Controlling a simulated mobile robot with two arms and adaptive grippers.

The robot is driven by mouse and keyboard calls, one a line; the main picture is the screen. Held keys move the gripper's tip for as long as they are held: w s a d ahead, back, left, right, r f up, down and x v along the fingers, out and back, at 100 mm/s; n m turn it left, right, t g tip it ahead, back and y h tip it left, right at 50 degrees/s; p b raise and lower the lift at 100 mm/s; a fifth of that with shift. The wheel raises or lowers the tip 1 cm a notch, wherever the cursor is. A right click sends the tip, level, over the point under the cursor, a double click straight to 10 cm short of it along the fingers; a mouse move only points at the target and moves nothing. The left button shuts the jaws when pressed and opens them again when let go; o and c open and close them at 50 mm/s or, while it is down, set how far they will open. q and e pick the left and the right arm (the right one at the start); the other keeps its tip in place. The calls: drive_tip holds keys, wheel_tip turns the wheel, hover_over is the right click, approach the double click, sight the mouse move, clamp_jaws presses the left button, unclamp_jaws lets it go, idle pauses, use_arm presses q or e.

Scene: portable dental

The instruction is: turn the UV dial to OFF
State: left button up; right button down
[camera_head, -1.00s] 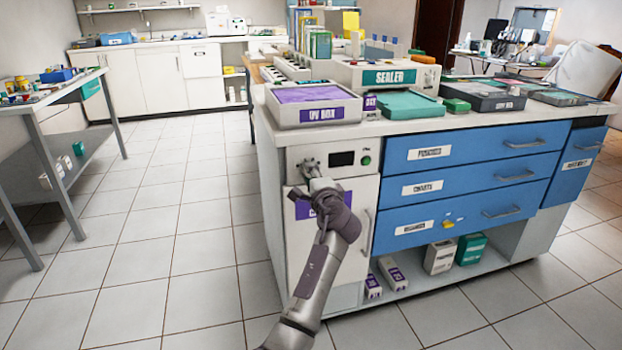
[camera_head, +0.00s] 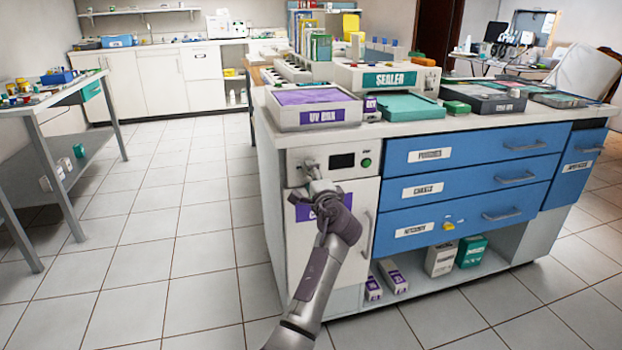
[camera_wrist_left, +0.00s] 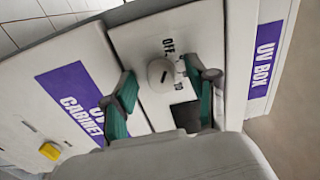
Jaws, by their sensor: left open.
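The UV dial (camera_wrist_left: 160,75) is a round light-grey knob with a dark mark on its face, on the panel of the UV cabinet. The OFF marking (camera_wrist_left: 168,45) is printed beside it; a partly hidden number shows on another side. I cannot tell exactly which marking the dial points to. My left gripper (camera_wrist_left: 159,68) is open, its two green-padded fingers on either side of the dial in the wrist view. I cannot tell whether they touch it.
A dark display (camera_head: 342,160) and green button (camera_head: 366,162) sit right of the dial. The cabinet door with a purple label (camera_head: 335,207) is below. The UV box (camera_head: 316,116) stands on the counter above. Blue drawers (camera_head: 470,185) are right; open floor (camera_head: 190,230) is left.

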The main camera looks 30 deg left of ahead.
use_arm(q)
drive_tip(key=v, duration=1.2)
